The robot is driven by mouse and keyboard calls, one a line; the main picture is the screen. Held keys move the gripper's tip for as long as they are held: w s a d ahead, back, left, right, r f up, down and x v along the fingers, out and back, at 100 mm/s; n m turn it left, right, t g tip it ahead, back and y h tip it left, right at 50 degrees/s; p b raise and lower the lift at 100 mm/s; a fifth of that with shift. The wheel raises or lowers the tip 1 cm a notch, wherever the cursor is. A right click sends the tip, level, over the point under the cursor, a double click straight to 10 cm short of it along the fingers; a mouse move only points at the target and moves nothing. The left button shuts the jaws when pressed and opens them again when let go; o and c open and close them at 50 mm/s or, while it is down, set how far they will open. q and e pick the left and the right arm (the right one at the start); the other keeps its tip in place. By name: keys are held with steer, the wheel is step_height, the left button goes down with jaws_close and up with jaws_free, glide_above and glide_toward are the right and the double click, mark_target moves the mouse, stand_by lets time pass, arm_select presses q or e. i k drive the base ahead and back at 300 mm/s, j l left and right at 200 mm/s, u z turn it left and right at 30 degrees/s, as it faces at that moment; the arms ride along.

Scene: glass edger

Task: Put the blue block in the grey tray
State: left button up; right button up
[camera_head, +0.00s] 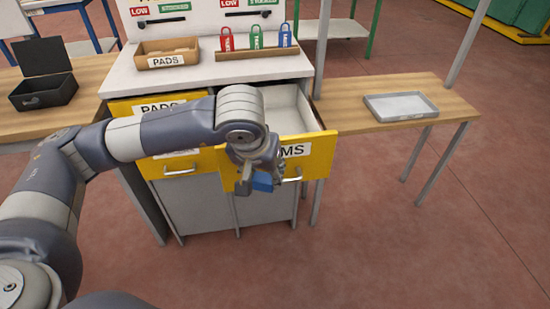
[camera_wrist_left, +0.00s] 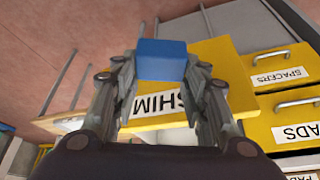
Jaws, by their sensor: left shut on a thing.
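The blue block (camera_head: 262,183) is held between the fingers of my left gripper (camera_head: 257,182), in front of the open yellow drawer (camera_head: 318,158). In the left wrist view the blue block (camera_wrist_left: 162,58) sits between the two fingertips of the left gripper (camera_wrist_left: 161,70), with the drawer's label behind it. The grey tray (camera_head: 400,106) lies on the wooden side table to the right, well apart from the gripper. The tray looks empty. My right gripper is not in view.
The open drawer juts out from the cabinet beneath the white worktop (camera_head: 205,75). A PADS box (camera_head: 167,60) and a rack of coloured tags (camera_head: 257,50) stand on the worktop. A black open box (camera_head: 43,92) is at the left. The wooden side table (camera_head: 350,112) has free room around the tray.

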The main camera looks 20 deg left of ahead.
mark_target(404, 111)
steer(key=i+l+z, duration=0.35)
steer(key=i+z, duration=0.35)
steer(key=i+l, duration=0.1)
steer(key=i, duration=0.3)
steer(key=i+l, duration=0.15)
steer(key=i, duration=0.3)
steer(key=i+l+u, duration=0.1)
steer(key=i, duration=0.3)
